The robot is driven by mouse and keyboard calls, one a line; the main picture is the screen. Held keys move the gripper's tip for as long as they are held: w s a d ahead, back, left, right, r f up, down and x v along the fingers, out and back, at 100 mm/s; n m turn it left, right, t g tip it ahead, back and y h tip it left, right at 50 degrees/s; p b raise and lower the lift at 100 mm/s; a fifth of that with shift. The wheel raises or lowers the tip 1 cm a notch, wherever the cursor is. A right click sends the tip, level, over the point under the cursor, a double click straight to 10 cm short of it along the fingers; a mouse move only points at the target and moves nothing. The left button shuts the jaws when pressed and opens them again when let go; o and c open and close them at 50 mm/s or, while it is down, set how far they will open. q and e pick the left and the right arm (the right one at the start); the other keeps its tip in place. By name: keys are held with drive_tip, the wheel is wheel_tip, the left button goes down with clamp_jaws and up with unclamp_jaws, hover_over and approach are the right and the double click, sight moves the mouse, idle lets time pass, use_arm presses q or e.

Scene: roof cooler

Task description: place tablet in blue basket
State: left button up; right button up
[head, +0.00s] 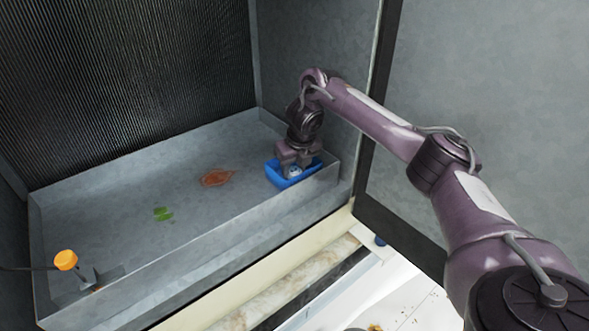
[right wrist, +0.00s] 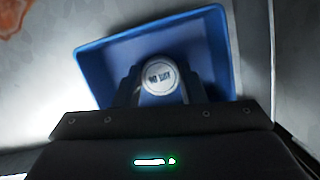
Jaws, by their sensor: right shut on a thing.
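The blue basket (head: 273,174) stands at the right end of the grey metal tray, close to its right wall. It also fills the middle of the right wrist view (right wrist: 110,57). My right gripper (head: 294,168) points down into the basket. It is shut on the tablet (right wrist: 159,75), a round white disc with dark lettering on its face. The tablet shows between the fingers, over the basket's inside, and a small pale part of it (head: 294,173) shows in the head view. I cannot tell whether it touches the basket floor. My left gripper is not in view.
The grey tray (head: 110,205) has a raised rim. An orange-brown leaf-shaped patch (head: 216,178) and a green leaf (head: 163,214) lie on its floor. An orange float (head: 66,260) on a bracket is at the front left. A dark frame edge (head: 385,60) stands right of the tray.

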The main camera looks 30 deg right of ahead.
drive_tip(key=o, duration=1)
drive_tip(key=p+v, duration=0.5)
drive_tip(key=v, duration=0.7)
drive_tip(key=shift+p, duration=0.35)
